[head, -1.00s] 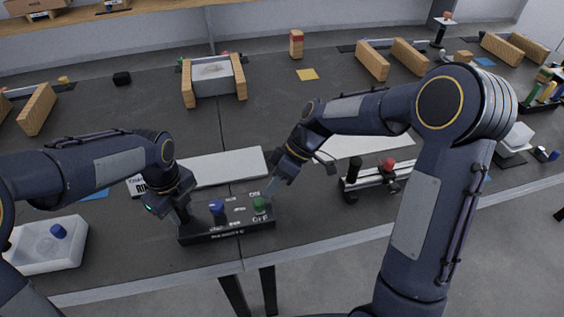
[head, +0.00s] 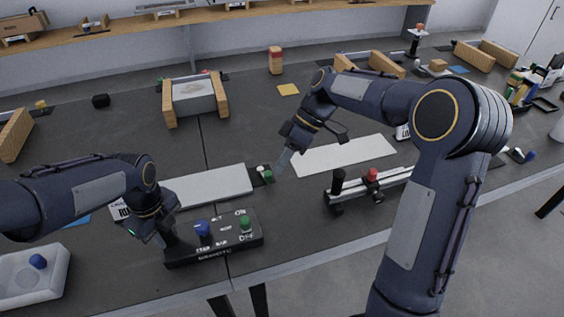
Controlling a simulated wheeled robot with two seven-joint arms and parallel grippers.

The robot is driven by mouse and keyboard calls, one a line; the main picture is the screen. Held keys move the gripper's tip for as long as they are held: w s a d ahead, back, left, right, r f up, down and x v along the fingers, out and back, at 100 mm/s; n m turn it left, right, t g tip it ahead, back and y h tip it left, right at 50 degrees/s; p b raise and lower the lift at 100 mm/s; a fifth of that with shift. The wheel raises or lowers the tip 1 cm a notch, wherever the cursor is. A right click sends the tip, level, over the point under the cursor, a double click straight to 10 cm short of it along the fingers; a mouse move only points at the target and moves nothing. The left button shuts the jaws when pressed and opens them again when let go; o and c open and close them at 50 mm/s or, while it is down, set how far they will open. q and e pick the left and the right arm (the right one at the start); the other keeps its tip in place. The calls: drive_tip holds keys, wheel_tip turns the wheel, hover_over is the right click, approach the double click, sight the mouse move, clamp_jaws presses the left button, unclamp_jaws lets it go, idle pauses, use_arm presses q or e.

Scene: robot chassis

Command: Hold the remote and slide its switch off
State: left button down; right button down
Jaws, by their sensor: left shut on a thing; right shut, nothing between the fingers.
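The remote (head: 213,252) is a black box near the table's front edge, with white lettering. It carries a blue knob (head: 203,229) and, at its right end, a green switch knob (head: 245,222) between the marks ON, on the far side, and OFF, on the near side. Its exact slot position is too small to tell. My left gripper (head: 168,238) is shut on the remote's left end. I cannot tell whether the remote rests on the table or is slightly raised. My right gripper (head: 283,161) is shut and empty, beyond and right of the remote, apart from it.
A white board (head: 208,186) lies behind the remote, beside a small part with a green top (head: 267,176) near my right gripper. A rail with black and red knobs (head: 372,175) stands right. A white tray (head: 22,292) with a blue knob (head: 38,262) is at front left.

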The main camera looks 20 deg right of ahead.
use_arm(q)
drive_tip(key=c, duration=1.1)
unclamp_jaws()
wheel_tip(320, 180, up, 12)
drive_tip(key=shift+f, duration=0.25)
drive_tip(key=shift+a+r, duration=0.15)
drive_tip(key=shift+r, duration=0.15)
drive_tip(key=s+a+r+n+t+h+p, duration=0.2)
drive_tip(key=s+a+r+n+h, duration=0.15)
drive_tip(key=s+a+n, duration=0.95)
use_arm(e)
drive_tip(key=s+r+m+t+h, duration=0.2)
drive_tip(key=s+r+m+t, duration=0.35)
drive_tip(key=s, duration=0.85)
use_arm(q)
drive_tip(key=s+d+f+n+t+p, duration=0.1)
drive_tip(key=s+n, duration=0.3)
drive_tip(key=n, duration=0.4)
drive_tip(key=s+d+f+n+t, duration=0.1)
drive_tip(key=s+n, duration=0.3)
drive_tip(key=n, duration=0.4)
drive_tip(key=shift+s+f+n+t+p, duration=0.15)
drive_tip(key=shift+f+n+t+p, duration=0.2)
drive_tip(key=shift+t, duration=0.45)
use_arm(e)
drive_tip(key=s+f+m+t+h, duration=0.1)
drive_tip(key=s+m, duration=0.6)
drive_tip(key=s, duration=0.3)
